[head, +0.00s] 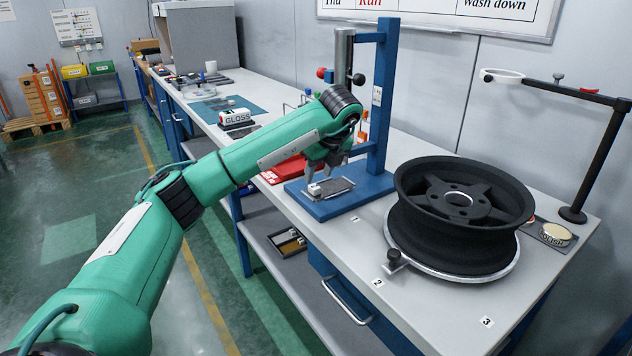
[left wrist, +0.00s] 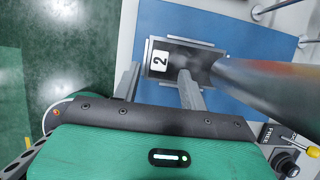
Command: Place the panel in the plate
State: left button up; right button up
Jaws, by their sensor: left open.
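A dark flat panel (left wrist: 172,67) with a white label reading 2 lies at a light metal plate (left wrist: 205,45) on the blue base of a press (head: 365,195). In the head view the panel (head: 338,186) sits near the base's middle. I cannot tell whether it is fully seated in the plate. My left gripper (head: 325,177) is just above it, pointing down. In the left wrist view its open fingers (left wrist: 158,82) stand apart over the near part of the panel, partly covering it. I cannot tell whether they touch it. My right gripper is not in view.
The blue press column and metal ram rise close behind my left gripper. A dark wheel rim (head: 460,215) stands on a round turntable to the right. A lamp-like stand (head: 573,214) is at the far right. The bench's front right is mostly clear.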

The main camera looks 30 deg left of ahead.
pick_arm(q)
jog(key=p+v, duration=0.1)
jog(key=v, duration=0.6)
jog(key=shift+d+r+p, duration=0.2)
jog(key=shift+r+p, duration=0.05)
jog(key=shift+p, duration=0.05)
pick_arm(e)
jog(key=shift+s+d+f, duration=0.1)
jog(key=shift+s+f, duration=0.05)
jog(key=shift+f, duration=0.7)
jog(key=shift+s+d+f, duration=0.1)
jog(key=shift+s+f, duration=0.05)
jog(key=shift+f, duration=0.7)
